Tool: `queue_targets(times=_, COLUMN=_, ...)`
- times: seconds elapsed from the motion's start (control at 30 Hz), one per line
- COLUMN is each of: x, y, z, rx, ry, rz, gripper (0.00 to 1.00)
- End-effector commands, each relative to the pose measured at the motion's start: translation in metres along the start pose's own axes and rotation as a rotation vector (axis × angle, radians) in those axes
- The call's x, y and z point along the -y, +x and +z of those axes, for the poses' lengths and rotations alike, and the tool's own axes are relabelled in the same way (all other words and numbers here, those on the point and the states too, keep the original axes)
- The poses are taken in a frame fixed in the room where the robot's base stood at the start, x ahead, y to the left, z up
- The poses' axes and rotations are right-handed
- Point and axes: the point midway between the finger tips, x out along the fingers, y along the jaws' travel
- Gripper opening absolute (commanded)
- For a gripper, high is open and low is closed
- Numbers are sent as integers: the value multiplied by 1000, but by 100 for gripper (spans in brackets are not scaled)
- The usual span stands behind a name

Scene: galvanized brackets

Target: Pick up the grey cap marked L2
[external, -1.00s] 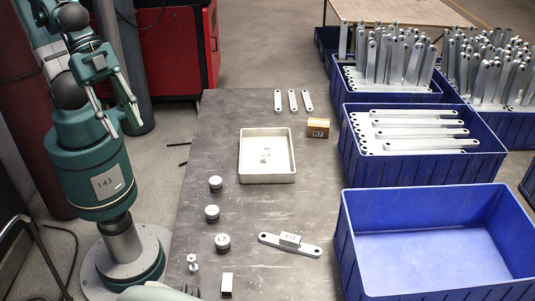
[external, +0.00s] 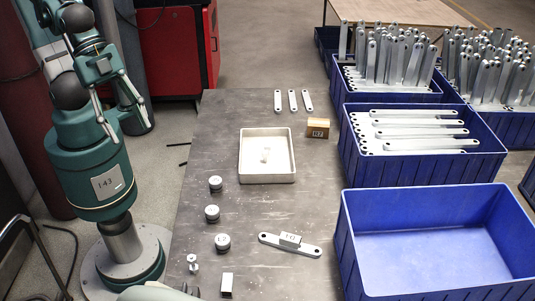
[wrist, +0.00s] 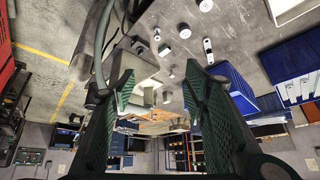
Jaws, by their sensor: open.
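Three round grey caps stand in a loose column on the left part of the grey table: a far cap (external: 215,184), a middle cap (external: 212,213) and a near cap (external: 222,243). Each has dark marks on top, too small for me to read surely, so I cannot tell which is L2. My gripper (external: 120,112) is up at the left, beyond the table's left edge and away from the caps. In the wrist view my gripper (wrist: 160,92) has its two green fingers wide apart with nothing between them.
A shallow pale tray (external: 242,170) stands behind the caps. A labelled bracket (external: 305,249), a small bolt-like piece (external: 193,264) and a small block (external: 226,285) lie near the front. A tan box (external: 318,128) is at the back. Blue crates (external: 430,280) line the right side.

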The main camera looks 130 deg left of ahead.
Motion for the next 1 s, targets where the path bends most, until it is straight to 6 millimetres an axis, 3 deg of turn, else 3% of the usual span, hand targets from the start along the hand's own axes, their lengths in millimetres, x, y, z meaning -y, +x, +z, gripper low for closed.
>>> queue_targets(times=1.0, x=38, y=106, z=-44, rx=204, ry=411, rz=70, gripper=45)
